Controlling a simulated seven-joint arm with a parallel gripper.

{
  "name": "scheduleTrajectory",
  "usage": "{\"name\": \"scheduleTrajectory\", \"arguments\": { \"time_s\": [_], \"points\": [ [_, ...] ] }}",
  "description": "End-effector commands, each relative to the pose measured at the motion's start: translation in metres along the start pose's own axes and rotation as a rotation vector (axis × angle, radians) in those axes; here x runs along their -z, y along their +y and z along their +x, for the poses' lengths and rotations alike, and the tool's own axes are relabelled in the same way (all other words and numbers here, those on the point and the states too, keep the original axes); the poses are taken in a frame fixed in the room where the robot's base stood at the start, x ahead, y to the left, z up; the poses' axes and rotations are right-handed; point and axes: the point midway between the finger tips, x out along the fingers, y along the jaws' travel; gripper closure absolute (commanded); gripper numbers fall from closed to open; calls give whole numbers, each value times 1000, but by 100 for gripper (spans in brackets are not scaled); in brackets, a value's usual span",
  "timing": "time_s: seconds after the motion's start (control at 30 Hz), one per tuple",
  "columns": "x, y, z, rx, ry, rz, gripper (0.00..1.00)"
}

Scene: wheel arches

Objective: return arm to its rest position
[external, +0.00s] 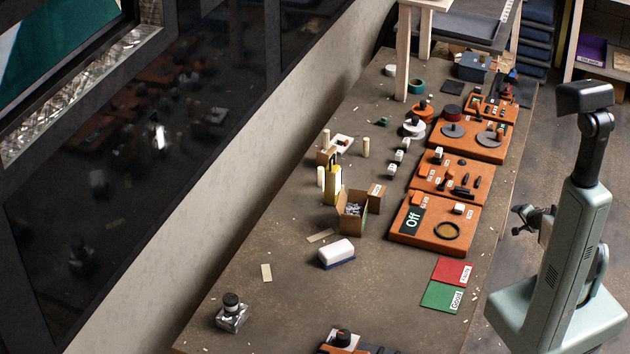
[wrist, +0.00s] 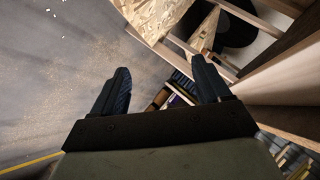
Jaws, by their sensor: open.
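My gripper (wrist: 160,66) shows in the wrist view with its two dark fingers spread wide apart and nothing between them. Beyond the fingers are bare floor and wooden shelving, with no table object close to the fingertips. In the external view my pale grey-green arm (external: 572,230) stands upright at the right, beside the long workbench (external: 380,310) and clear of it.
The bench holds orange trays (external: 455,222) with parts, a small cardboard box (external: 352,210), a yellow bottle (external: 332,186), a white block (external: 336,252), and red (external: 450,270) and green (external: 440,297) cards. Wooden shelving (wrist: 285,85) is at the right in the wrist view; open floor (wrist: 50,90) is left.

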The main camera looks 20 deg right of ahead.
Motion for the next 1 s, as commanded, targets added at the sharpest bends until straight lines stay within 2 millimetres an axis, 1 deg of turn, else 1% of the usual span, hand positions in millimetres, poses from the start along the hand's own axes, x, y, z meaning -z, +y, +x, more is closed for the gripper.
{"name": "scheduleTrajectory", "arguments": {
  "time_s": [0.03,0.07,0.1,0.17,0.2,0.27,0.3,0.37,0.4,0.47,0.5,0.57,0.6,0.67,0.7,0.83,0.9,1.0],
  "points": [
    [-33,5,4,-15,-80,-52,24],
    [-51,8,5,-24,-128,-83,24],
    [-75,12,6,-37,-192,-124,24],
    [-112,20,5,-58,-290,-187,24],
    [-135,26,3,-73,-355,-230,24],
    [-170,36,-3,-100,-454,-293,24],
    [-193,45,-8,-121,-520,-337,24],
    [-225,59,-18,-155,-620,-403,24],
    [-246,70,-26,-182,-689,-449,24],
    [-274,88,-41,-226,-788,-518,24],
    [-290,100,-51,-258,-852,-563,24],
    [-312,120,-68,-310,-946,-632,24],
    [-325,133,-80,-349,-1007,-680,24],
    [-340,153,-99,-408,-1093,-749,24],
    [-347,165,-111,-449,-1145,-793,24],
    [-360,199,-146,-574,-1279,-916,24],
    [-362,211,-160,-629,-1329,-966,24],
    [-362,224,-173,-687,-1374,-1015,24]
  ]
}}
